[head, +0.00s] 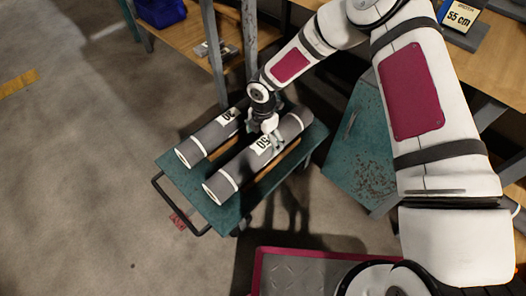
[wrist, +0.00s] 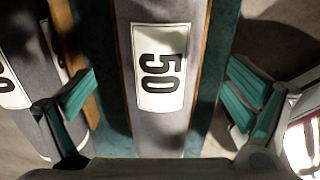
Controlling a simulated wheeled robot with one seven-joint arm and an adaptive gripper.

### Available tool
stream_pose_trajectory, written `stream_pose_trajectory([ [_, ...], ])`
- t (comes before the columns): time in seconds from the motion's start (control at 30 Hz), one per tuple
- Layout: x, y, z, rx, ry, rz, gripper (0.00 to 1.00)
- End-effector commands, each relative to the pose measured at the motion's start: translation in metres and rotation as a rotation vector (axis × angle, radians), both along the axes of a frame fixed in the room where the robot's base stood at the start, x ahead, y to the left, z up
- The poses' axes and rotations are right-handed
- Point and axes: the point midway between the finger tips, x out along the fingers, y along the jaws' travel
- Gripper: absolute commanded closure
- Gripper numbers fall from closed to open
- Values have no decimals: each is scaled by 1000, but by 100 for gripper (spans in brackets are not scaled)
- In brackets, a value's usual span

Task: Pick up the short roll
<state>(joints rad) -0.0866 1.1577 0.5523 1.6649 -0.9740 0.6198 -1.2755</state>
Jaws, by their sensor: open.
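Two grey rolls with white bands lie side by side on a green cart top. The roll marked 50 (head: 232,174) is nearer and looks longer. The other roll (head: 205,143), with a label that seems to read 30, lies to its left and looks shorter; its far end is partly hidden. My gripper (head: 272,142) is over the roll marked 50. In the wrist view my open gripper (wrist: 163,98) has one finger on each side of that roll (wrist: 160,125), apart from it. The other roll (wrist: 28,60) shows at the left, partly behind the left finger.
The green cart (head: 222,213) has a black handle at its front left. Wooden strips run beside the rolls. A workbench (head: 182,40) with metal posts stands behind, and a sign reading 55 cm (head: 461,17) stands at top right. Floor at left is clear.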

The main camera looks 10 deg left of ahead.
Motion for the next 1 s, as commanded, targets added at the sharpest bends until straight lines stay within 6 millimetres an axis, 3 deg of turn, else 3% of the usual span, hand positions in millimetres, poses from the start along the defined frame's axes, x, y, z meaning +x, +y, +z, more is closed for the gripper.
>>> stream_pose_trajectory([
  [0.17, 0, 0, -9, -1, 1, 0, 2],
  [0.5, -1, 1, -51, 0, 0, 0, 2],
  [0.77, -1, 1, -53, -1, -1, -1, 2],
  [1.0, -1, 1, -53, 0, 0, -1, 57],
])
